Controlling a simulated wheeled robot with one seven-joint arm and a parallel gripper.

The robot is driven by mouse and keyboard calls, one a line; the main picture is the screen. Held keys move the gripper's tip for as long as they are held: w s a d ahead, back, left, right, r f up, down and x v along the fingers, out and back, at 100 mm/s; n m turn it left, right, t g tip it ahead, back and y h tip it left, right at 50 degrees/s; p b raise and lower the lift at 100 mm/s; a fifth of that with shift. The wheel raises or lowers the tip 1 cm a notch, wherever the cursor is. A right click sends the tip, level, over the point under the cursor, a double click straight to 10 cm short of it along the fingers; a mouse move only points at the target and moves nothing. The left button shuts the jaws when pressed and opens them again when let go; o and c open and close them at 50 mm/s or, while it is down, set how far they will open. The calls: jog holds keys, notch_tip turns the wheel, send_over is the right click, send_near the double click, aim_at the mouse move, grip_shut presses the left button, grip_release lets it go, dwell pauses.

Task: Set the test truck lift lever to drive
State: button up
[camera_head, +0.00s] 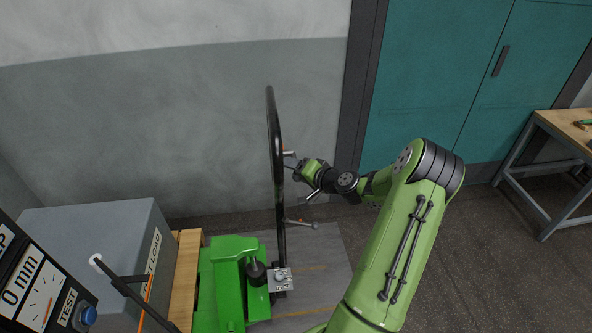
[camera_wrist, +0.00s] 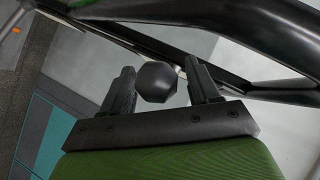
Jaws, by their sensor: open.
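The green test truck (camera_head: 228,255) stands at the bottom centre of the head view. Its tall black loop handle (camera_head: 275,125) rises edge-on in front of the grey wall. My gripper (camera_head: 297,172) is at the handle's right side, about halfway up. In the wrist view a black faceted knob (camera_wrist: 157,82) sits between the two fingers of my open gripper (camera_wrist: 162,85). Whether either finger touches the knob I cannot tell. Black handle bars (camera_wrist: 240,40) cross behind it. The lever's rod and its setting marks are not readable.
A grey test load box (camera_head: 100,255) stands on the wooden pallet (camera_head: 186,275) at left. A black gauge panel (camera_head: 40,285) reading 0 mm has a blue button (camera_head: 88,316). A workbench (camera_head: 565,130) is at far right. Teal doors (camera_head: 440,80) stand behind; the floor at right is clear.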

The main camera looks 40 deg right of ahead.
jog(key=b+v, duration=0.1)
jog(key=v, duration=1.4)
jog(key=shift+s, duration=0.3)
jog(key=w+a+r+n+g+y, duration=0.15)
jog(key=a+n+g, duration=0.25)
jog(key=a, duration=0.7)
jog(key=w+a+r+n+g+y, duration=0.1)
jog(key=w+a+n+g, duration=0.3)
jog(key=a, duration=0.6)
jog(key=s+a+r+n+h, duration=0.1)
jog(key=s+a+r+n, duration=0.1)
jog(key=s+a, duration=0.3)
jog(key=s+a+r+n+h, duration=0.1)
jog(key=s+a+r, duration=0.3)
jog(key=s, duration=0.8)
jog(key=shift+a+r+n, duration=0.2)
jog(key=shift+a+n, duration=0.3)
jog(key=shift+n, duration=0.3)
